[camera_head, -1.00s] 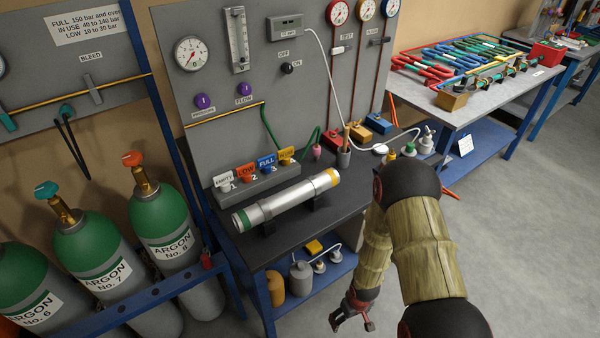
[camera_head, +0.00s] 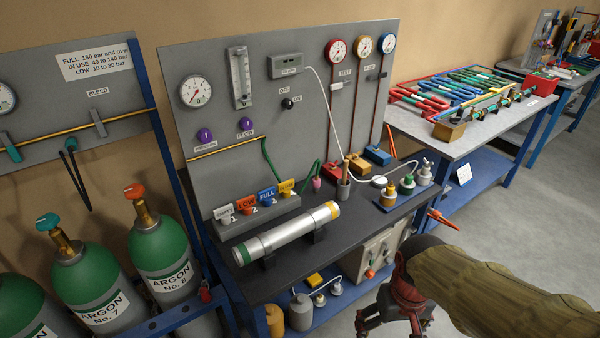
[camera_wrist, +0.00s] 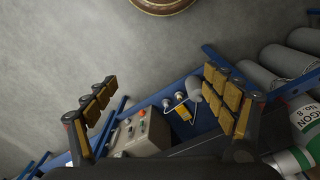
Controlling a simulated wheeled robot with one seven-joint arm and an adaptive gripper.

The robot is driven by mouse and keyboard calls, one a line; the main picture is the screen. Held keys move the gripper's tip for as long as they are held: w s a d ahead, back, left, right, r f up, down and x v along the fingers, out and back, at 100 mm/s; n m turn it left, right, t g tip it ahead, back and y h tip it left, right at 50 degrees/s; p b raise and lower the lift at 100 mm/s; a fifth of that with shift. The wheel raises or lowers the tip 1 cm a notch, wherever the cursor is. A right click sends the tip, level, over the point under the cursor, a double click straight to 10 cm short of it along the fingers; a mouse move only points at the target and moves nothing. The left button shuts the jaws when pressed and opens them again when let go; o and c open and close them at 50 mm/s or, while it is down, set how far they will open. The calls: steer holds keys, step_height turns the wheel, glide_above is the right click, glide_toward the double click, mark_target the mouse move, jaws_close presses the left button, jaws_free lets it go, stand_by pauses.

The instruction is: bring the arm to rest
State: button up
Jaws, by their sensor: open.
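My arm (camera_head: 500,290) comes in from the lower right of the head view, bent low in front of the bench. My gripper (camera_head: 392,328) hangs at the bottom edge of that view, in front of the bench's lower shelf, partly cut off by the frame. In the wrist view my gripper (camera_wrist: 160,82) has its two padded fingers wide apart, with nothing between them. The grey floor, the blue shelf and a control box show beyond the fingers.
The dark bench (camera_head: 345,225) carries a silver tube (camera_head: 285,236) and coloured tags. A control box (camera_head: 376,258) stands on its lower shelf near my gripper. Green argon cylinders (camera_head: 165,240) stand at the left. A second bench (camera_head: 470,118) is behind right. Floor (camera_head: 520,210) at the right is clear.

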step_height(320, 180, up, 14)
steer(key=s+t, duration=0.2)
steer(key=t, duration=0.3)
steer(key=shift+s+a+r+p, duration=0.15)
steer(key=shift+s+r+p, duration=0.05)
steer(key=shift+s+p, duration=0.2)
steer(key=shift+w, duration=0.1)
steer(key=shift+c, duration=0.9)
